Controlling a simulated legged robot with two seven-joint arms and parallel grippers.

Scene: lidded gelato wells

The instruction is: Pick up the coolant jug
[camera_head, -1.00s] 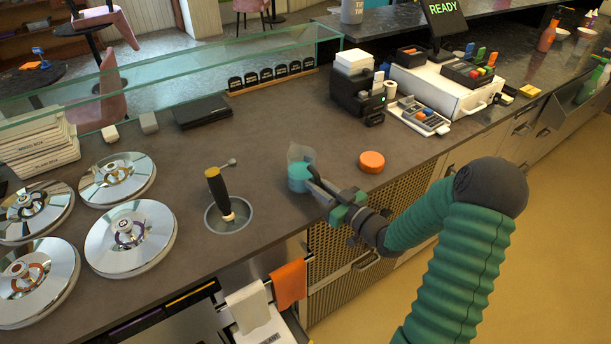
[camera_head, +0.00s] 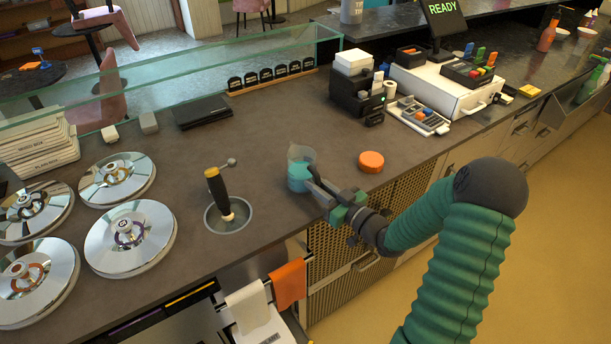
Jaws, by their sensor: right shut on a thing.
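The coolant jug (camera_head: 299,177) is a small clear vessel with teal liquid in its lower part. It stands about upright at the middle of the counter, near the front edge. My right gripper (camera_head: 316,183) reaches it from the right and is shut on its right side. The fingers hide part of that side, and I cannot tell whether the jug's base touches the counter. My left gripper is not in view.
An orange round lid (camera_head: 371,161) lies on the counter right of the jug. A dipper well (camera_head: 238,222) with a dark-handled tool is to the left. Several shiny well lids (camera_head: 131,238) are further left. A black box (camera_head: 357,98) and a cash register (camera_head: 440,90) stand behind.

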